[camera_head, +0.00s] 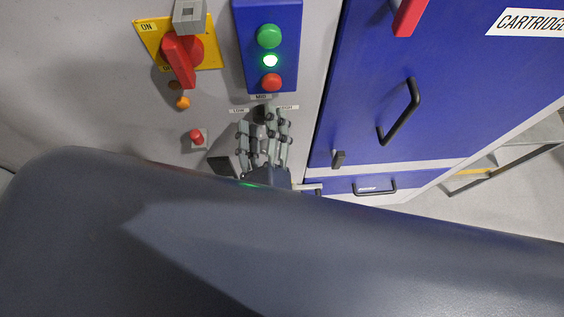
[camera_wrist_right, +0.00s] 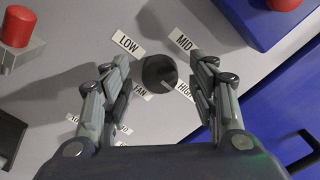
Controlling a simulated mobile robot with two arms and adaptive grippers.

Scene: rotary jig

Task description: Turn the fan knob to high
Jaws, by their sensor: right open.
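The fan knob (camera_wrist_right: 159,71) is a dark round knob on the grey panel. In the right wrist view, labels LOW (camera_wrist_right: 128,43), MID (camera_wrist_right: 183,40) and HIGH (camera_wrist_right: 184,92) stand around it, with FAN (camera_wrist_right: 140,91) below. My right gripper (camera_wrist_right: 162,68) is open. Its fingers appear on either side of the knob, with gaps between. In the head view the right gripper (camera_head: 263,126) is just below the MID label, partly covering the knob. My left gripper is not in view.
A blue box with green and red buttons (camera_head: 269,60) is above the knob. A red rotary switch (camera_head: 180,60) on a yellow plate is upper left, and a small red button (camera_head: 197,136) is left. Blue doors with a black handle (camera_head: 414,105) are right.

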